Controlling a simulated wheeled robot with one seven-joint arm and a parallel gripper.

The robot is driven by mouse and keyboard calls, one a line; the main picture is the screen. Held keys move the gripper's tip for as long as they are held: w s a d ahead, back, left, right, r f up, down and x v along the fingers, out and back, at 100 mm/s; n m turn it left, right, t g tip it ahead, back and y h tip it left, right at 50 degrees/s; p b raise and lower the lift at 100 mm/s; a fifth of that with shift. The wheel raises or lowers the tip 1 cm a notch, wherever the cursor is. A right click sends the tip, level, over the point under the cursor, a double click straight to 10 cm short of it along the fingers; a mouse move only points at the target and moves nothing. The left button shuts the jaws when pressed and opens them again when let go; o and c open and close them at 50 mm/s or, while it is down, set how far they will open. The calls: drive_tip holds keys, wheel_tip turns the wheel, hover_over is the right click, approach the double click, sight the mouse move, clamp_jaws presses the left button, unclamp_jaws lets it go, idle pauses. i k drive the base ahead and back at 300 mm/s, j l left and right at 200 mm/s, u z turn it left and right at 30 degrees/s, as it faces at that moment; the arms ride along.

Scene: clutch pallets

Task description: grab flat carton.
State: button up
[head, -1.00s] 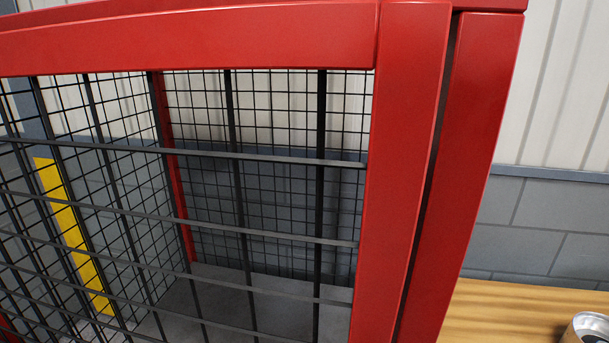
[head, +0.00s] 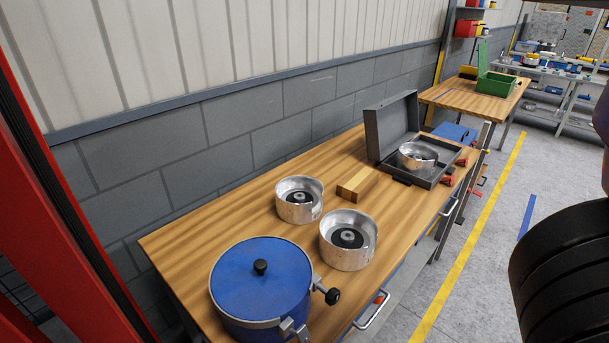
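I see no thing that I can name for certain as the flat carton. A small tan wooden-looking block (head: 357,184) lies on the near workbench (head: 190,238), behind two silver clutch drums. My gripper is not in view. A dark ribbed part at the right edge of the head view seems to be mine.
On the bench stand a blue lidded pot (head: 258,278), a silver drum (head: 299,200), another drum (head: 348,241) and an open grey case (head: 392,128) holding a drum. A red cage frame (head: 62,215) stands at left. A green box (head: 496,82) sits on a farther bench.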

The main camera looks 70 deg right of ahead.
sight(356, 185)
drive_tip(key=k+z, duration=0.15)
drive_tip(key=z, duration=1.55)
drive_tip(key=i+l+u, duration=0.35)
drive_tip(key=i+l, duration=0.4)
drive_tip(key=l, duration=0.15)
drive_tip(key=z, duration=0.2)
drive_tip(key=u, duration=0.25)
